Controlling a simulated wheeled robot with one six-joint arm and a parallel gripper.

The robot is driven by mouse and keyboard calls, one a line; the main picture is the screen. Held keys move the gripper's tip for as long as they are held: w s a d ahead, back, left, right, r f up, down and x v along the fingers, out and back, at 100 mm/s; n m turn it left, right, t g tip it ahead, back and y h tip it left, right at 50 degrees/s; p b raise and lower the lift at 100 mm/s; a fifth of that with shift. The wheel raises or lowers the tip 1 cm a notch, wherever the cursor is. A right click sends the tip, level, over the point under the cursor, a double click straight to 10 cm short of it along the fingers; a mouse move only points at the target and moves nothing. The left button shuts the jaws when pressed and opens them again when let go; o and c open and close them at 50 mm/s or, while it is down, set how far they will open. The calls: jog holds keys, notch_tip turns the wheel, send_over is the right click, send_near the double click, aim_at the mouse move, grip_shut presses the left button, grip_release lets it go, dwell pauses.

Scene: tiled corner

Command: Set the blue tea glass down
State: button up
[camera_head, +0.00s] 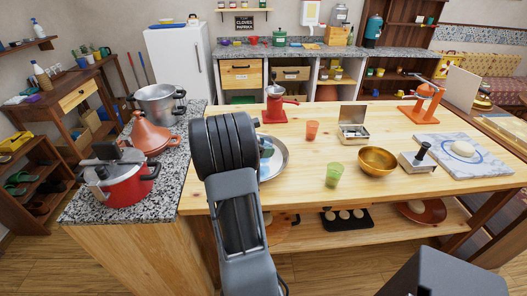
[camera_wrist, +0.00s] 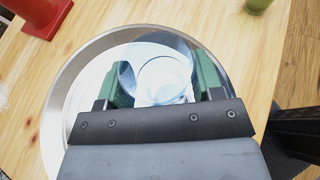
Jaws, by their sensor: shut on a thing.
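My gripper (camera_wrist: 164,82) has its two green fingers on either side of the blue tea glass (camera_wrist: 160,74), shut on it. The glass looks pale and clear blue, seen from above with its round rim showing. It is over the round silver tray (camera_wrist: 66,95); I cannot tell whether its base touches the tray. In the head view my arm covers the gripper and most of the glass, and the right part of the tray (camera_head: 279,165) shows beside the arm.
An orange glass (camera_head: 312,130), a green glass (camera_head: 334,174) and a brass bowl (camera_head: 378,162) are to the right on the wooden table. A red pot (camera_head: 120,185) and a tagine (camera_head: 150,135) stand on the left counter.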

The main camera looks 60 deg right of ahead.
jog(key=shift+f, duration=0.85)
jog(key=shift+f, duration=0.2)
jog(key=o, duration=1)
jog(key=shift+c, duration=0.2)
jog(key=shift+w+a+r, duration=0.1)
jog(key=shift+a+r, duration=0.05)
jog(key=shift+r, duration=0.15)
jog(key=v, duration=1.2)
jog(key=s+a+m+t+y, duration=0.1)
jog(key=a+m+t+y, duration=0.2)
jog(key=a, duration=0.8)
jog(key=s+a+m+t+y, duration=0.2)
jog(key=a+m+y, duration=0.3)
jog(key=a, duration=0.6)
jog(key=s+a+f+m+t+y, duration=0.1)
jog(key=a+m+t+y, duration=0.3)
jog(key=a, duration=0.7)
jog(key=shift+s+a+m+t, duration=0.15)
jog(key=shift+s+m+t, duration=0.2)
jog(key=shift+s, duration=0.25)
